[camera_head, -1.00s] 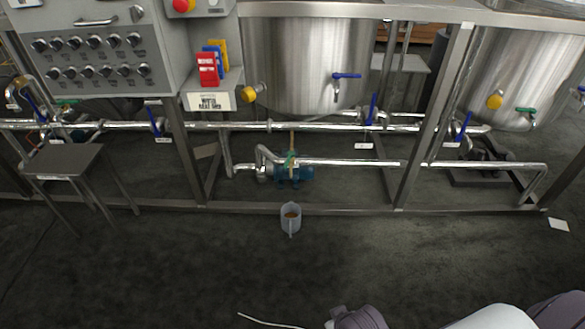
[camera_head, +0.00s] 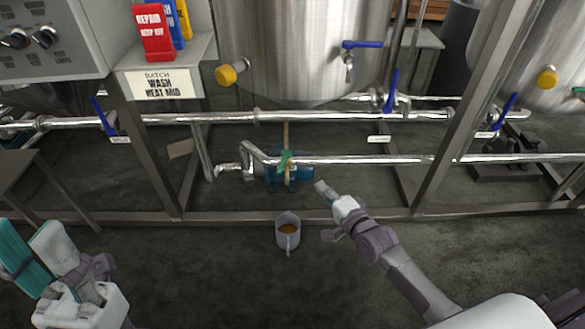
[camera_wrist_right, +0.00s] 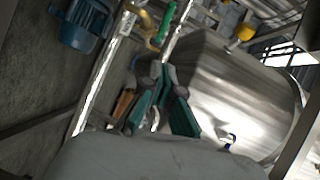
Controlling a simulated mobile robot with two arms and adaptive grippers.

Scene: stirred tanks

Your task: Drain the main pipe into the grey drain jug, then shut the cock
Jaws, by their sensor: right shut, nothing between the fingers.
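The grey drain jug (camera_head: 288,244) stands upright on the floor before the frame's bottom rail, with brown liquid inside. Above and behind it, a green handle (camera_head: 284,160) sits at the shiny horizontal pipe (camera_head: 370,160); it also shows in the right wrist view (camera_wrist_right: 167,25). I see no stream between pipe and jug. My right gripper (camera_head: 323,200) is shut and empty, right of the jug and below the pipe; its teal fingers show in the right wrist view (camera_wrist_right: 158,95). My left gripper (camera_head: 33,245) is at the lower left, its fingers apart and empty.
A blue pump (camera_head: 275,182) sits behind the lower pipe. A steel tank (camera_head: 290,60) with a blue-handled tap (camera_head: 362,44) and yellow knob (camera_head: 227,75) hangs above. Frame legs stand on both sides. Blue valve levers (camera_head: 391,90) line the upper pipe. Floor around the jug is clear.

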